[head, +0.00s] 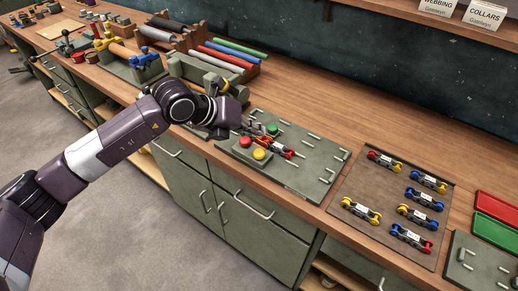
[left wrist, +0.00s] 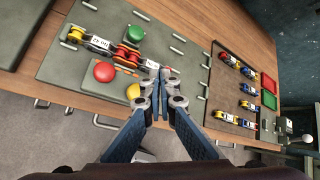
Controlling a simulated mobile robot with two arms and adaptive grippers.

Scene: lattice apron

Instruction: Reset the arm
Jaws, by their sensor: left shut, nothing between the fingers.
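My left gripper (head: 256,130) is over the grey-green board on the bench; its arm comes in from the left. In the left wrist view the gripper (left wrist: 163,75) has its fingertips together with nothing between them. The board (head: 318,181) carries a red knob (head: 245,142), a green knob (head: 272,129) and a yellow knob (head: 259,154). A linked piece with red ends (head: 290,153) lies beside the knobs and also shows in the left wrist view (left wrist: 124,54). My right gripper is in neither view.
A brown mat (head: 381,190) holds several linked pieces with coloured ends. A red tray (head: 497,207) and a green tray (head: 493,231) lie at the right. Racks with coloured rolls (head: 222,58) stand behind my left arm. Labelled boxes (head: 484,14) sit on the shelf above.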

